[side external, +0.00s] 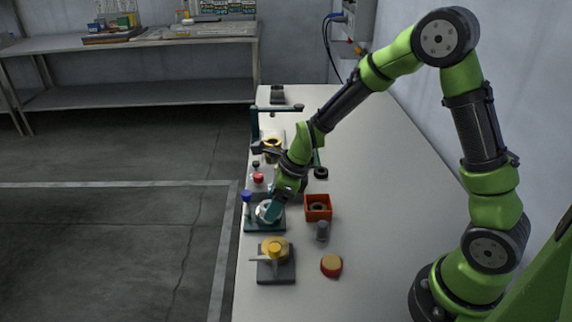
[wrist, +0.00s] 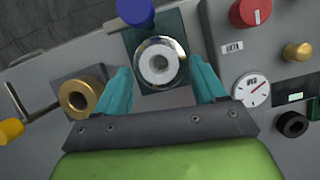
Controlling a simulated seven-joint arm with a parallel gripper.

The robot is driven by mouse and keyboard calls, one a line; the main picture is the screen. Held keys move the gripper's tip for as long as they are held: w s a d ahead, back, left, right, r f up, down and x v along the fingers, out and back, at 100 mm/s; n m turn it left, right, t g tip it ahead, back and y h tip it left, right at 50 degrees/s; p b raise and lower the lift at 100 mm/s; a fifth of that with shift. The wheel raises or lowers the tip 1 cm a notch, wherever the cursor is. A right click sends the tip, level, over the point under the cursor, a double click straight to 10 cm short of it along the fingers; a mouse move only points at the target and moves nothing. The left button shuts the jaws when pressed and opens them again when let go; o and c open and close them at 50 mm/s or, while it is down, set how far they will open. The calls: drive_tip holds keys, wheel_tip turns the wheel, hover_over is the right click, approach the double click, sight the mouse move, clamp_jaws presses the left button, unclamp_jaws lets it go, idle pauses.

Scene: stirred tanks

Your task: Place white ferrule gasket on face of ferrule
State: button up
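The ferrule (wrist: 178,47) is a shiny silver round piece on a dark teal plate (wrist: 168,22) in the wrist view. A pale whitish ring (wrist: 146,64), which looks like the gasket, lies within the silver rim, around a greyish centre. I cannot tell if it sits fully flat. My gripper (wrist: 160,68) has its two teal fingers spread apart, one on each side of the ferrule, with nothing clasped between them. In the side view my gripper (side external: 272,208) is low over the ferrule's plate (side external: 264,226) and partly hides the ferrule.
A blue-topped post (side external: 246,197) stands close left of the ferrule. An orange box (side external: 318,214) with a ring inside, a grey cylinder (side external: 322,231) and a red-and-yellow round piece (side external: 331,265) are to the right. A yellow-handled fixture (side external: 275,252) is in front. The bench's right side is clear.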

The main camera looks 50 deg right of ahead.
drive_tip(key=shift+r, duration=0.1)
drive_tip(key=shift+d+r, duration=0.1)
drive_tip(key=shift+r, duration=0.25)
drive_tip(key=v, duration=1.1)
drive_tip(key=s+r+n+t, duration=0.1)
drive_tip(key=s+r+n, duration=0.3)
drive_tip(key=s+n, duration=0.4)
drive_tip(key=s+r+n+t, duration=0.2)
drive_tip(key=s+r+n, duration=0.3)
drive_tip(key=n, duration=1.1)
drive_tip(key=s, duration=0.3)
drive_tip(key=shift+r+t+h, duration=0.25)
drive_tip(key=shift+t+h, duration=0.05)
drive_tip(key=shift+h, duration=0.1)
